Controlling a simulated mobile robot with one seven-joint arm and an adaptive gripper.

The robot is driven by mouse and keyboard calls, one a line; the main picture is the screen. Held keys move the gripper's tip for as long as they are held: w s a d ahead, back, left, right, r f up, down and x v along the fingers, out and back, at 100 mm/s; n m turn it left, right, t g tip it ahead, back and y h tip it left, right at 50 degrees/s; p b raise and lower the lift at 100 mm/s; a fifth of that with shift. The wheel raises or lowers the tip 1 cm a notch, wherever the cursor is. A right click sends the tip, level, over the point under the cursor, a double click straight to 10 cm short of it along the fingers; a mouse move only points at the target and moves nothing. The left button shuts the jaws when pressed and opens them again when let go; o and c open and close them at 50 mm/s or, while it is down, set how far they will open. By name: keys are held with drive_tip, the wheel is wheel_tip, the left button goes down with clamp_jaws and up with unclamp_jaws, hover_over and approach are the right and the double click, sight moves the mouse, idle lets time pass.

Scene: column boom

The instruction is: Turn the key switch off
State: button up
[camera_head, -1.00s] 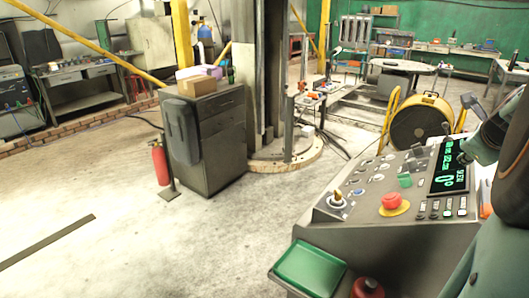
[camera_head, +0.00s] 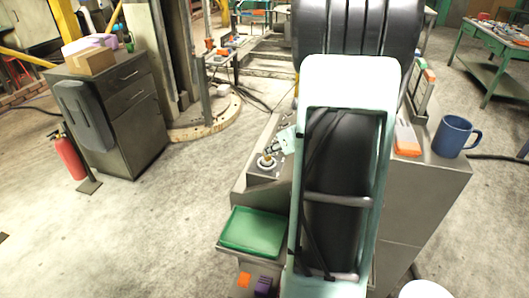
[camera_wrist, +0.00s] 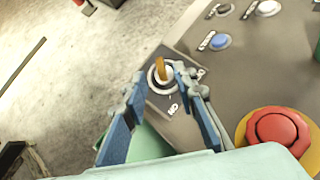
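The key switch (camera_wrist: 161,76) is a round, pale-rimmed dial with an upright orange-yellow key, on a dark plate with small white markings. In the head view it shows at the left of the console (camera_head: 267,162). My gripper (camera_wrist: 158,84) has two blue-padded fingers spread apart, one on each side of the key switch in the wrist picture. It is open and holds nothing. I cannot tell how far the fingertips are above the switch. In the head view my gripper (camera_head: 284,143) is small, just above and right of the switch, partly hidden by my arm.
A red emergency button (camera_wrist: 277,130) on a yellow base is right of my gripper. A blue button (camera_wrist: 220,41) and white button (camera_wrist: 268,8) lie beyond the switch. A green tray (camera_head: 252,232) is at the console's front; a blue mug (camera_head: 453,137) stands on its right side.

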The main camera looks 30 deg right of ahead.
drive_tip(key=x, duration=0.7)
drive_tip(key=shift+w+f, duration=0.15)
drive_tip(key=shift+w, duration=0.05)
clamp_jaws()
